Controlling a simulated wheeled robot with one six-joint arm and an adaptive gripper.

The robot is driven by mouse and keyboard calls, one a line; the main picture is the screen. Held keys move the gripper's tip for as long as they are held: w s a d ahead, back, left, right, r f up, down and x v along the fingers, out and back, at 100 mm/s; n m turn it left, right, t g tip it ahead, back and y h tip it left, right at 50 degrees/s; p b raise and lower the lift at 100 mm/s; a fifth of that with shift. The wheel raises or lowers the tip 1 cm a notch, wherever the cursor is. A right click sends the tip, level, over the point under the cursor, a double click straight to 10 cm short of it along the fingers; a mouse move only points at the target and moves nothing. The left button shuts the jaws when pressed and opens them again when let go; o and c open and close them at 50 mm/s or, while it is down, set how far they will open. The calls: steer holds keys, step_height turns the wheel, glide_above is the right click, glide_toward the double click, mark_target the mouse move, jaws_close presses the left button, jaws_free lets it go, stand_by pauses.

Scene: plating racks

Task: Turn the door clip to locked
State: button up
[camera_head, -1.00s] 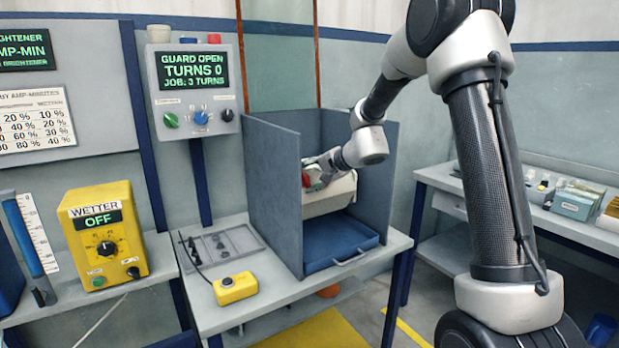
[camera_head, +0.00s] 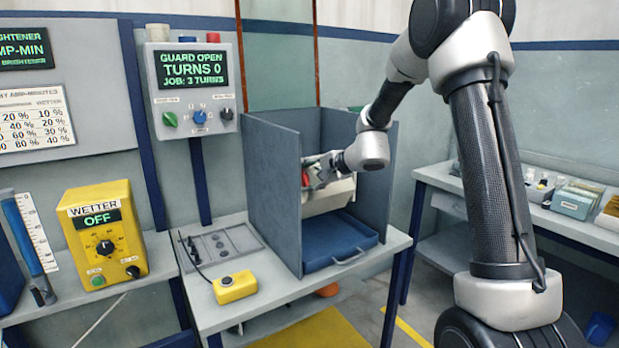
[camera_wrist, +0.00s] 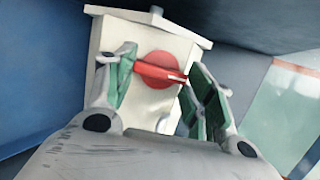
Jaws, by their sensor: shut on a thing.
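The door clip (camera_wrist: 155,68) is a red disc with a red bar across it and a pale mark near the bar's right end. It sits on the cream end face of the barrel (camera_wrist: 108,42), and the bar slopes slightly down to the right in the wrist view. My gripper (camera_wrist: 166,73) has its green-padded fingers on either side of the bar, shut on the clip. In the head view my gripper (camera_head: 318,172) is at the upper part of the cream barrel (camera_head: 328,197), and only a little red shows. Any locked marking is not readable.
A grey-blue enclosure (camera_head: 273,195) stands around the barrel, with its walls close to my gripper. A blue tray (camera_head: 342,240) lies below. The control panel (camera_head: 190,85) reads guard open, turns 0. A yellow button box (camera_head: 235,287) stands on the bench in front.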

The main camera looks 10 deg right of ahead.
steer(key=o, duration=0.7)
steer(key=shift+o, duration=0.2)
steer(key=v, duration=1.2)
steer(key=s+d+f+n+g+h, duration=0.1)
steer(key=s+f+n+g, duration=0.2)
steer(key=s, duration=0.6)
steer(key=s+d+f+n+g, duration=0.1)
steer(key=s+f+n+g, duration=0.2)
steer(key=s, duration=0.6)
steer(key=s+d+r+n+h, duration=0.3)
steer(key=s, duration=0.5)
steer(key=s+d+r+n+h, duration=0.3)
steer(key=s+r, duration=0.1)
steer(key=s, duration=0.5)
steer(key=shift+s+d+r+n, duration=0.25)
steer(key=shift+d+n, duration=0.1)
steer(key=shift+n, duration=0.05)
